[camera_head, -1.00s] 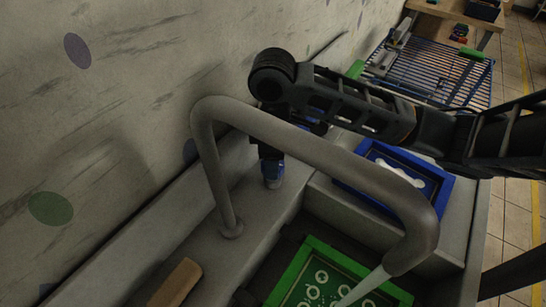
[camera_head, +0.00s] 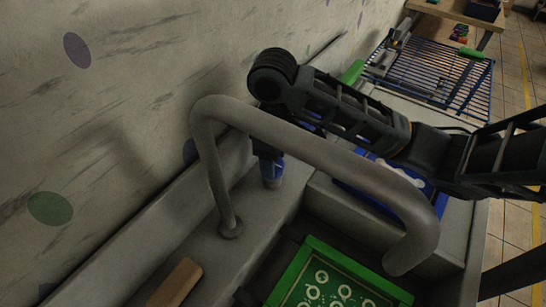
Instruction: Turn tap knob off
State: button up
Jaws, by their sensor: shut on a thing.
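The grey tap pipe (camera_head: 320,150) arches over the sink, and its open end points down over the basin. No water comes from it. The blue tap knob (camera_head: 272,173) stands on the sink ledge behind the pipe. My gripper (camera_head: 266,151) points down and is shut on the knob from above. The pipe and my arm hide part of the fingers, so their exact contact does not show.
A green-framed printing screen (camera_head: 318,249) lies in the sink. A blue-framed screen (camera_head: 438,202) lies to the right, partly behind the pipe and my arm. A brown block (camera_head: 175,283) rests on the ledge. A blue rack (camera_head: 440,80) stands farther back. The wall is close on the left.

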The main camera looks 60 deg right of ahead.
jog(key=o, duration=1)
jog(key=shift+o, duration=0.2)
jog(key=shift+r, duration=3.9)
